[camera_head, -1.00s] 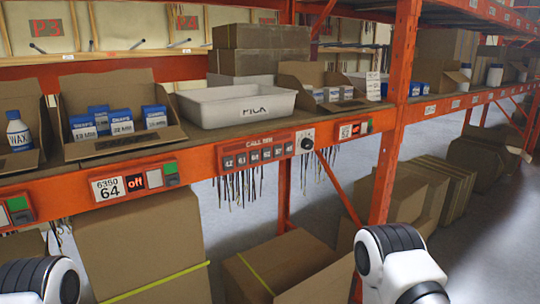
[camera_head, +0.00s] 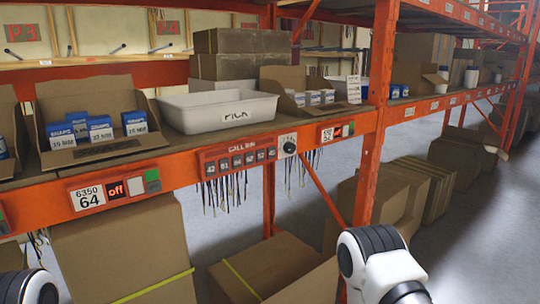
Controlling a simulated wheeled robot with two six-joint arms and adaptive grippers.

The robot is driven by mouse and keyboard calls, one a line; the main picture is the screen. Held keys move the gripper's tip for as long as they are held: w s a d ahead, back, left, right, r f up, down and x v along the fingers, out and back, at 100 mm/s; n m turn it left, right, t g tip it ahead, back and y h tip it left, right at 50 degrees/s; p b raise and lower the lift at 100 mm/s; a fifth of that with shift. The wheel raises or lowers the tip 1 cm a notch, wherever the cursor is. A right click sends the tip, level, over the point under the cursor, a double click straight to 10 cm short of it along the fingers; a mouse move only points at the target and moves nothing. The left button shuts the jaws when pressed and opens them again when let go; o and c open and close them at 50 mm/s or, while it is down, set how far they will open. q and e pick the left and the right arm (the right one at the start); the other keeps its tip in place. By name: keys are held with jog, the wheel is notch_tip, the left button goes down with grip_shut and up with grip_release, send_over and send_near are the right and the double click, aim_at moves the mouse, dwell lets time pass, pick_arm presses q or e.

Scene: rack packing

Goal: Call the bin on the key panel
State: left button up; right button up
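The key panel (camera_head: 238,158), labelled "CALL BIN", is fixed to the front of the orange shelf beam, with a row of several grey numbered keys. A dark round knob on a white plate (camera_head: 288,145) sits just right of it. A white bin marked PICK (camera_head: 218,110) stands on the shelf above the panel. Parts of my arms show at the bottom left corner and bottom right, both below the beam and apart from the panel. Neither gripper's fingers are in the picture.
A label reading 6350 64 with a red "off" display (camera_head: 115,189) is left of the panel. Open cartons with blue boxes (camera_head: 98,130) stand on the shelf. Large cardboard boxes (camera_head: 125,250) fill the space below. An orange upright (camera_head: 378,110) stands right of the panel.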

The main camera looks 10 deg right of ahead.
dwell(0.3)
grip_shut()
dwell(1.1)
